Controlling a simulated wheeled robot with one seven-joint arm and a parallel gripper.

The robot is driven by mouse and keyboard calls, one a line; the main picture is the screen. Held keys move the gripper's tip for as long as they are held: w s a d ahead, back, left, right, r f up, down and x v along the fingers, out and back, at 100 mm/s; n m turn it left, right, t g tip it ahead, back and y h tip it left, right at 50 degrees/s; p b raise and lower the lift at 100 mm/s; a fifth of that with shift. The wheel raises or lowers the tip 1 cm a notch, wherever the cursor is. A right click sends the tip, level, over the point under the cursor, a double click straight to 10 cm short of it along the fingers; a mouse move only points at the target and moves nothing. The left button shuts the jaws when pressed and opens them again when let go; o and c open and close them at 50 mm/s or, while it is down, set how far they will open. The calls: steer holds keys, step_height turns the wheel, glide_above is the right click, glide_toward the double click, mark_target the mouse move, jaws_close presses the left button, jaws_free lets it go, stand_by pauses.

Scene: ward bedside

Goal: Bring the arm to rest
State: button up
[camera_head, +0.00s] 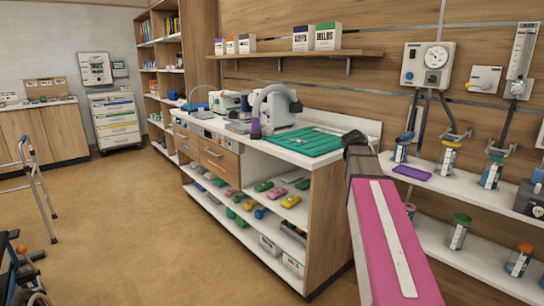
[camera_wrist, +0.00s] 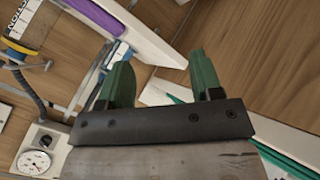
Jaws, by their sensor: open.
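My gripper (camera_wrist: 160,72) shows in the wrist view with two green fingers spread apart and nothing between them. White shelf edges and wood panelling lie beyond the fingers. In the head view my pink arm with a white stripe reaches up from the bottom right, and its dark far end is by the right end of the counter. The fingers cannot be made out in the head view.
A green mat (camera_head: 303,142) lies on the counter (camera_head: 345,126) left of my arm. To the right, a white wall shelf (camera_head: 445,184) holds a purple tray (camera_head: 411,173) and several jars. A gauge (camera_head: 433,58) hangs above. Open floor (camera_head: 130,220) is at left.

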steer(key=s+a+f+g+y, duration=0.1)
steer(key=s+a+f+y, duration=0.1)
steer(key=s+a+f, duration=0.5)
steer(key=s+a+f+g+y, duration=0.2)
steer(key=s+a+f, duration=0.5)
steer(key=f, duration=0.8)
steer(key=s+a+f+g+y, duration=0.2)
steer(key=s+a+f, duration=0.4)
steer(key=f, duration=0.5)
steer(key=shift+s+a+y, duration=0.4)
steer(key=shift+s+y, duration=0.3)
steer(key=shift+s, duration=0.25)
